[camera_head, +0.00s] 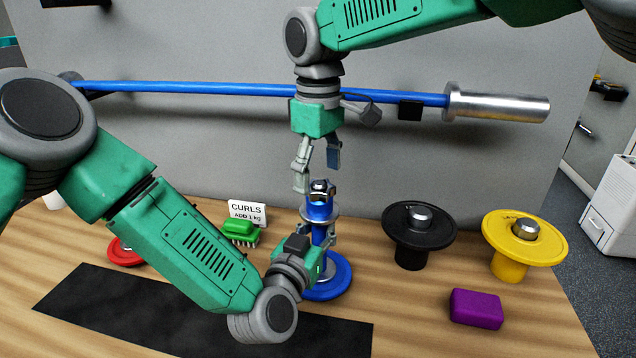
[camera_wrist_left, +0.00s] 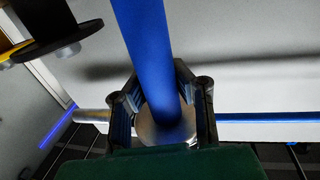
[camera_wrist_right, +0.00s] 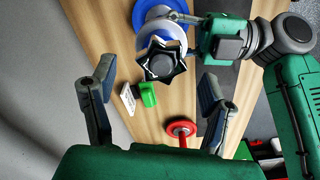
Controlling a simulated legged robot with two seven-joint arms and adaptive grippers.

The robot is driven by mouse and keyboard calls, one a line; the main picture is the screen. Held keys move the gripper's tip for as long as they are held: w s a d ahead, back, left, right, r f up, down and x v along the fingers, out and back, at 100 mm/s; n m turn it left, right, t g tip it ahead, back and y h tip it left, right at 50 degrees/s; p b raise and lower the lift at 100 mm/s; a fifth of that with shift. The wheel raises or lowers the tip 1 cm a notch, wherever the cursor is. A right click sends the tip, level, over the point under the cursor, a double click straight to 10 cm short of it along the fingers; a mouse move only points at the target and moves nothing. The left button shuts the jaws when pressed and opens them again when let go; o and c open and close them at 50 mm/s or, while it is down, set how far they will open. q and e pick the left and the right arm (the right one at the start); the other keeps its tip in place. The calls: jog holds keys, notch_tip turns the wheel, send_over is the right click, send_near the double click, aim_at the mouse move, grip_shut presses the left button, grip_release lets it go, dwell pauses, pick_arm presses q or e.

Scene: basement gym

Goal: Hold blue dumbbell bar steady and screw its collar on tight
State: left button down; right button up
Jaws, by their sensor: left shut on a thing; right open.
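The blue dumbbell bar (camera_head: 319,208) stands upright on the table, with a blue plate (camera_head: 331,280) at its lower end.
A black plate stand (camera_head: 409,250), a yellow one (camera_head: 505,260) and a purple block (camera_head: 476,308) stand right. A green brush (camera_head: 240,230), a "CURLS" card (camera_head: 247,210) and a red plate (camera_head: 122,253) are left. A long blue barbell (camera_head: 200,88) hangs behind; a black mat (camera_head: 85,295) lies in front.

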pick_arm(q)
jog(key=shift+s+f, duration=0.1)
jog(key=shift+f, duration=0.05)
pick_arm(e)
notch_tip(320, 180, up, 9)
jog(key=shift+r, duration=0.15)
jog(key=shift+a, duration=0.1)
pick_arm(q)
jog(key=c, duration=1.4)
grip_release()
jog(key=shift+o, duration=0.2)
jog(key=v, duration=1.1)
jog(key=shift+s+a, duration=0.2)
jog(key=shift+s, duration=0.15)
jog(key=shift+f, duration=0.1)
pick_arm(e)
jog(key=shift+s, duration=0.1)
